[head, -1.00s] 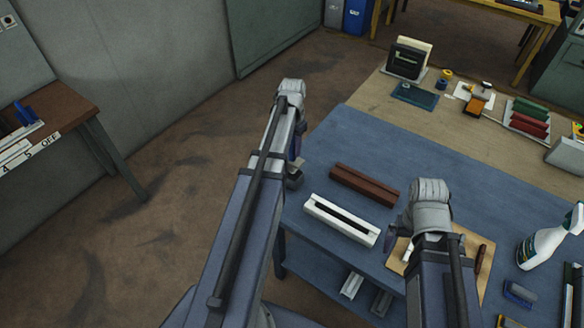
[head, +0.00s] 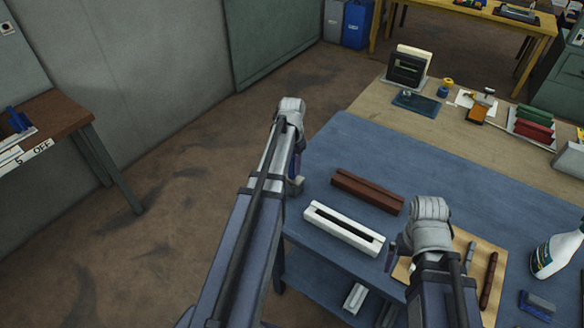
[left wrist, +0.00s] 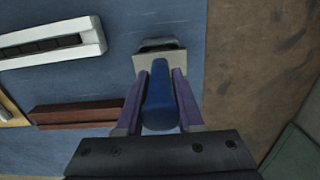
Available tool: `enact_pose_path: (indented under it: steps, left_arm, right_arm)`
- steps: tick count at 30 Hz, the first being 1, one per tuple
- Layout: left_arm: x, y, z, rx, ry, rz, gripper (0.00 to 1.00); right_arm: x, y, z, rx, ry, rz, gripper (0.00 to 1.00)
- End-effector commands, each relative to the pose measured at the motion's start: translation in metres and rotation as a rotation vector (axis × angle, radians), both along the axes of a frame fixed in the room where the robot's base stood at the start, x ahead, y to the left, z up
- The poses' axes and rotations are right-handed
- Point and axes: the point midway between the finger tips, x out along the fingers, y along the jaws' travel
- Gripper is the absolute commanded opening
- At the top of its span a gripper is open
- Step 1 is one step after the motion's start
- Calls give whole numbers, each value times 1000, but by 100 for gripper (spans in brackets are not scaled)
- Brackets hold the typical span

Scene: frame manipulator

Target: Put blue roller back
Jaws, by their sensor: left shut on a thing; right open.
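The blue roller (left wrist: 160,102) shows in the left wrist view as a long blue body with a pale grey piece at its far end. My left gripper (left wrist: 160,76) is shut on it, one purple finger on each side. In the head view my left gripper (head: 296,178) is at the left edge of the blue table, mostly hidden behind my arm, and the roller can barely be made out there. My right gripper (head: 394,258) is open beside the white slotted block (head: 343,228), its fingers mostly hidden by my wrist.
A brown bar (head: 367,191) lies behind the white block on the blue table (head: 400,150). A tan board (head: 462,240) and spray bottle (head: 556,250) are at the right. A brown side table (head: 62,118) with a blue item stands left. Floor between is clear.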

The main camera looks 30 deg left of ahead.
Motion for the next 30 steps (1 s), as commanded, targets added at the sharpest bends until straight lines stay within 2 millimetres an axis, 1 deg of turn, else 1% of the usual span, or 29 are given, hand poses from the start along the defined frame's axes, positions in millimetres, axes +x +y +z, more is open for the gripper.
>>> enact_pose_path:
  steps: [4, 5, 12, 23, 26, 30]
  left_arm:
    - [0, 0, -4, 0, 0, 0, 0]
    - [0, 0, -2, 0, 0, 0, 39]
    - [0, 0, -2, 0, 0, 0, 66]
    - [0, 0, 1, 0, 0, 0, 66]
    - [0, 0, 6, 0, 0, 0, 66]
    - [0, 0, 18, 0, 0, 0, 66]
  right_arm:
    - [0, 0, -3, 0, 0, 0, 100]
    - [0, 0, -3, 0, 0, 0, 100]
    - [0, 0, -2, 0, 0, 0, 100]
    - [0, 0, 1, 0, 0, 0, 100]
    - [0, 0, 6, 0, 0, 0, 100]
    - [0, 0, 18, 0, 0, 1, 100]
